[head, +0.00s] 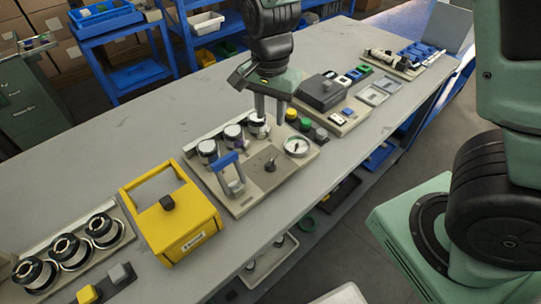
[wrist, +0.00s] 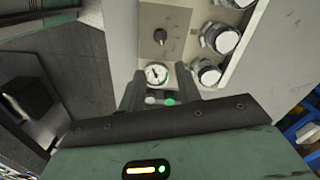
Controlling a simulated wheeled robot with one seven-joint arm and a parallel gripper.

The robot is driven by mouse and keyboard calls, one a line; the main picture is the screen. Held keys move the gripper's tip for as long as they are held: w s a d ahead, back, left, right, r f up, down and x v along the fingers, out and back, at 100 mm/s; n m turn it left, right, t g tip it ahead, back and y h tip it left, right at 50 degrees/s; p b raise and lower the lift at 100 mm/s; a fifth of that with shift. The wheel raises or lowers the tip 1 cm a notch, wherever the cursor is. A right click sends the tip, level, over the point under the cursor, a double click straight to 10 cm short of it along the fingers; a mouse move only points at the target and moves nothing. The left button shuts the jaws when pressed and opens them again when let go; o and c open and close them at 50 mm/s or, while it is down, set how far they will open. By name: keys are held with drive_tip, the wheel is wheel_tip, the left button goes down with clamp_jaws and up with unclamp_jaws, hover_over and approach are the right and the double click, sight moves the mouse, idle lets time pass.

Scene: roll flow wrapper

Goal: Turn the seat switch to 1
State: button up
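A black rotary knob (head: 271,165) stands on the beige panel (head: 256,187) near the middle of the bench; it also shows in the wrist view (wrist: 160,37). A second black knob (head: 167,202) sits on the yellow box (head: 186,228). I cannot tell which knob is the seat switch, and their numbers are too small to read. My gripper (head: 269,120) points down above the far right part of the beige panel, apart from both knobs. Its two fingers are spread with nothing between them; they also show in the wrist view (wrist: 160,88).
A round gauge (head: 297,146), a blue-handled clamp (head: 230,173) and several metal-topped rolls (head: 208,148) surround the middle knob. Coloured buttons (head: 305,124) stand to the right. More rolls (head: 69,248) lie at the left. The bench's far side (head: 130,130) is clear.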

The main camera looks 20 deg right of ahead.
sight(271, 161)
wheel_tip(271, 161, down, 16)
drive_tip(key=shift+w+d+f, duration=0.1)
drive_tip(key=shift+w, duration=0.05)
idle(0.4)
clamp_jaws()
